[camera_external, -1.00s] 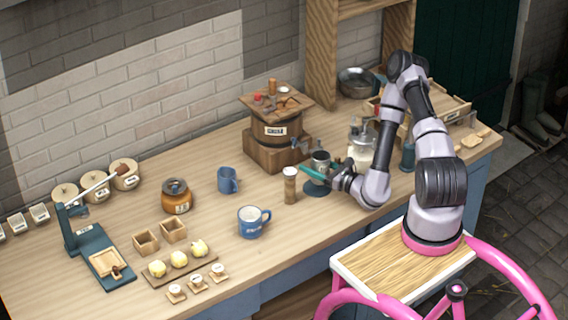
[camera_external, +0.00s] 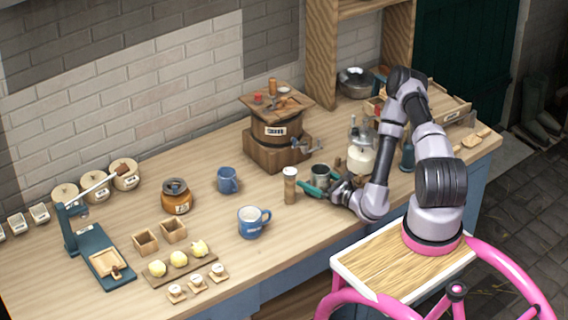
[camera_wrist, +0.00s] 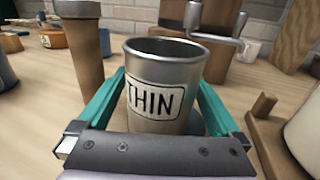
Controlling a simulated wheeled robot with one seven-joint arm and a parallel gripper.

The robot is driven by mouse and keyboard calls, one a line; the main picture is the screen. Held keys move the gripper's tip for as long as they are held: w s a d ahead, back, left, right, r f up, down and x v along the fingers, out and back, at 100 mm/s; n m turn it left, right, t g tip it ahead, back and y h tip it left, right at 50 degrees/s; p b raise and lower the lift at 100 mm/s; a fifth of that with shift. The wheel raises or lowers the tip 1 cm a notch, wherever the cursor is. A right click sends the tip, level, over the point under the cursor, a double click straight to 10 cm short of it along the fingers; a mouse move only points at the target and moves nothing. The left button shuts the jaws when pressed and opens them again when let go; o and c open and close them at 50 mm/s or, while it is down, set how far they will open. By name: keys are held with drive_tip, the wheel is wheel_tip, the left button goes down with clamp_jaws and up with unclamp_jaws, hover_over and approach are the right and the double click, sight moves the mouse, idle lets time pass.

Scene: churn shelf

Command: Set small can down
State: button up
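The small can (camera_external: 320,174) is a grey metal cup with an open top. In the wrist view the small can (camera_wrist: 158,95) carries a white label reading THIN. It stands upright at the bench top, right of the pepper-mill-like jar. My gripper (camera_external: 313,187) is low at the bench, with its teal fingers around the can. In the wrist view my gripper (camera_wrist: 160,100) has one finger along each side of the can, close against it. The can's base is hidden behind the gripper's body.
A tall shaker jar (camera_external: 290,186) stands close left of the can. The wooden churn (camera_external: 277,140) with its crank is behind. A blue mug (camera_external: 250,224) is at the left front, with bare bench between.

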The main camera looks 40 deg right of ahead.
sight(325, 187)
drive_tip(key=shift+s, duration=0.1)
drive_tip(key=v, duration=1)
drive_tip(key=shift+s+a+f, duration=0.2)
drive_tip(key=shift+s+a, duration=0.15)
drive_tip(key=shift+s, duration=0.05)
